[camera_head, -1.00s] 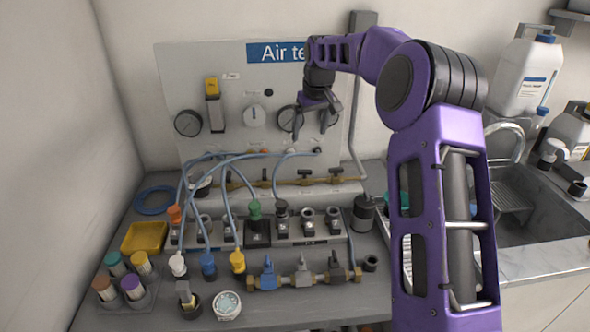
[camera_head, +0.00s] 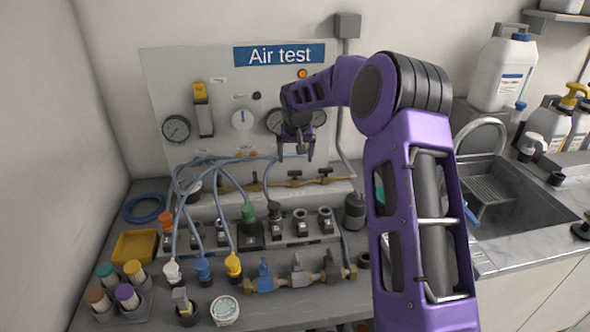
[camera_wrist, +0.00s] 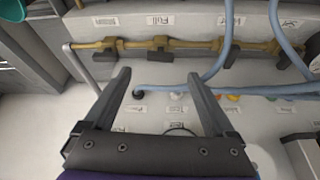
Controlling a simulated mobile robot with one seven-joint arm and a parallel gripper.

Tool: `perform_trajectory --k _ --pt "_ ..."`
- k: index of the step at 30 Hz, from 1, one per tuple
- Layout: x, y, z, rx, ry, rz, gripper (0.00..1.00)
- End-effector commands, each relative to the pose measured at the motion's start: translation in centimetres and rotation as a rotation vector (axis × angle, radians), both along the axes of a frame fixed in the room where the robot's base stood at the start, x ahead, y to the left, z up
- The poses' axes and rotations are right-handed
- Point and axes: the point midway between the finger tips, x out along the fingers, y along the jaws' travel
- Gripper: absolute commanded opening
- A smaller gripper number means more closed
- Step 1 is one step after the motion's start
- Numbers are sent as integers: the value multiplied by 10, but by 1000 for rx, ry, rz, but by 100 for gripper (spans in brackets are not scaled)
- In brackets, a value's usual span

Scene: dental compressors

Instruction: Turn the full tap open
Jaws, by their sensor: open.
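A brass pipe (camera_head: 335,179) with several taps runs along the foot of the panel. The full tap (camera_wrist: 160,54) has a dark handle and sits by the label "Full" (camera_wrist: 160,20) in the wrist view. In the head view the full tap (camera_head: 294,174) is just below my gripper (camera_head: 295,156). My gripper also shows in the wrist view (camera_wrist: 159,73), its two fingers apart and empty. The tap lies beyond the fingertips, lined up with the gap between them, and no contact shows. A similar tap (camera_head: 323,171) is to its right in the head view.
Blue hoses (camera_wrist: 222,45) pass close to the right finger in the wrist view. Gauges (camera_head: 176,128) are on the panel above. A row of fittings (camera_head: 302,222) and a second brass manifold (camera_head: 300,278) stand in front. A sink (camera_head: 520,215) is at right.

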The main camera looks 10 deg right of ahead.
Motion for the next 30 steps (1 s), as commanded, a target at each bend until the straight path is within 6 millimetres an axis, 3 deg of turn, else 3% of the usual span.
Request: perform_trajectory --k 3,10,23,30 --pt "10 -1 -25 2 3 -1 90" --pt "23 -2 -56 1 2 1 90" --pt "27 -3 -65 0 0 0 90" --pt "27 -3 -65 0 0 0 49"
